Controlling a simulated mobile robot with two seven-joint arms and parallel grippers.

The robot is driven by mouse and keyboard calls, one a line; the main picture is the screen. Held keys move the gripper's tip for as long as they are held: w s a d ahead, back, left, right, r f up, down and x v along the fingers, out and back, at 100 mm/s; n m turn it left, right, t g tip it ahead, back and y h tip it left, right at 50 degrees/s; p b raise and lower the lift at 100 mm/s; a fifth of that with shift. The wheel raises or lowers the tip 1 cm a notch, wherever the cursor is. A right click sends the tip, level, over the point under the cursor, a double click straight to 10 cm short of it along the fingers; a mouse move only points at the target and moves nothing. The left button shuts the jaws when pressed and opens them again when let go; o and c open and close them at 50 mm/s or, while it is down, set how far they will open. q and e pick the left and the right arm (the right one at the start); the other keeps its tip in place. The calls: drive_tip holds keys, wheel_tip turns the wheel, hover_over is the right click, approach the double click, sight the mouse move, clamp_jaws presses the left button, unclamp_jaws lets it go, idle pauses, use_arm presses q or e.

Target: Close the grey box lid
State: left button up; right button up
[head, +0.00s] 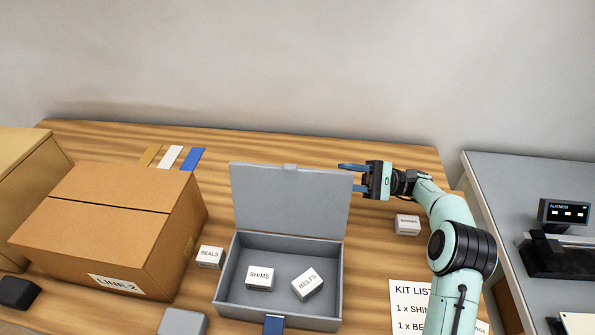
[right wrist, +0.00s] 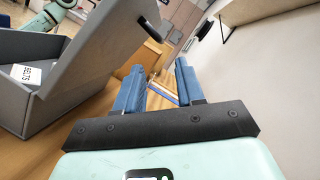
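The grey box (head: 222,285) stands on the table with its lid (head: 285,200) raised, leaning slightly back. A SHIMS carton (head: 260,278) and a BELTS carton (head: 307,283) lie inside. My right gripper (head: 350,177) is open and empty at the lid's upper right corner, its fingers pointing left. The upper finger shows above the corner, and I cannot tell whether either touches the lid. In the right wrist view the blue fingers (right wrist: 158,88) are apart, with the lid (right wrist: 100,55) to their left.
A LINE 2 cardboard box (head: 100,230) stands left, with a SEALS carton (head: 210,256) between it and the grey box. Another small carton (head: 408,224) sits below my right gripper. A kit list (head: 408,300) lies front right. Coloured strips (head: 170,157) lie behind.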

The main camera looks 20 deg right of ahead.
sight(298, 171)
drive_tip(key=x, duration=1.2)
drive_tip(key=shift+w+a, duration=0.15)
drive_tip(key=shift+a, duration=0.25)
drive_tip(key=shift+c, duration=0.3)
clamp_jaws()
